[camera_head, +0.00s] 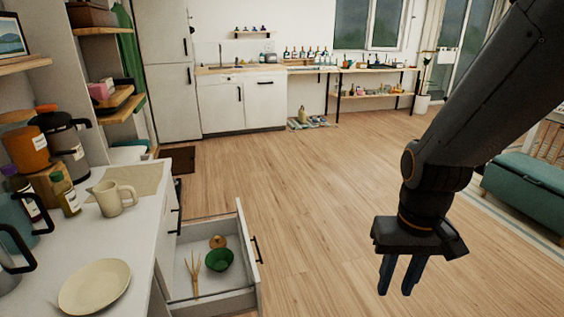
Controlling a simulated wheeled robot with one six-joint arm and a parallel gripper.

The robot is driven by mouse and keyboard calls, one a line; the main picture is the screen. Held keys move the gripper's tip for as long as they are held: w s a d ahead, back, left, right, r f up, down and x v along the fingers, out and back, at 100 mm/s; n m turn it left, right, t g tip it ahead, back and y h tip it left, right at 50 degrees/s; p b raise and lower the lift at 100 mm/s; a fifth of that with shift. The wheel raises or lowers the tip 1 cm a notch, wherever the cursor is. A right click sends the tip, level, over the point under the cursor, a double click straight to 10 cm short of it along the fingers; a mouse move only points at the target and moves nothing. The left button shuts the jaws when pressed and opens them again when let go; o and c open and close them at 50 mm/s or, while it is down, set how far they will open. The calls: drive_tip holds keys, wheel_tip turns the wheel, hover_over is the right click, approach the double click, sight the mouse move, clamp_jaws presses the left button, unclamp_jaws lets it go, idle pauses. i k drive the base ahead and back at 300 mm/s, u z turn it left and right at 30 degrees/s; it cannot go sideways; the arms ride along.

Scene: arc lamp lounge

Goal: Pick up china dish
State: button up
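A round cream dish (95,287), the likeliest match for the china dish, lies flat on the white counter at the lower left. It looks empty, and its whole rim shows. My gripper (396,284) hangs at the right over the wooden floor, pointing down. Its two dark blue fingers are apart, with nothing seen between them. It is far to the right of the dish, with the open drawer between them in the picture.
A beige pitcher (112,198) stands behind the dish, with bottles, jars and a kettle at the left. The open drawer (247,246) juts from the counter, holding a green bowl (219,260) and wooden utensils (194,270). The middle floor is clear; a teal bench (530,187) stands right.

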sight(97, 284)
drive_tip(key=u, duration=0.5)
drive_tip(key=k, duration=1.15)
drive_tip(key=z, duration=0.35)
drive_tip(key=i, duration=0.7)
drive_tip(key=z, duration=0.65)
drive_tip(key=i, duration=0.9)
drive_tip(key=u, duration=0.35)
drive_tip(key=i, duration=0.75)
drive_tip(key=u, duration=1.35)
drive_tip(key=i, duration=0.45)
drive_tip(key=u, duration=1.7)
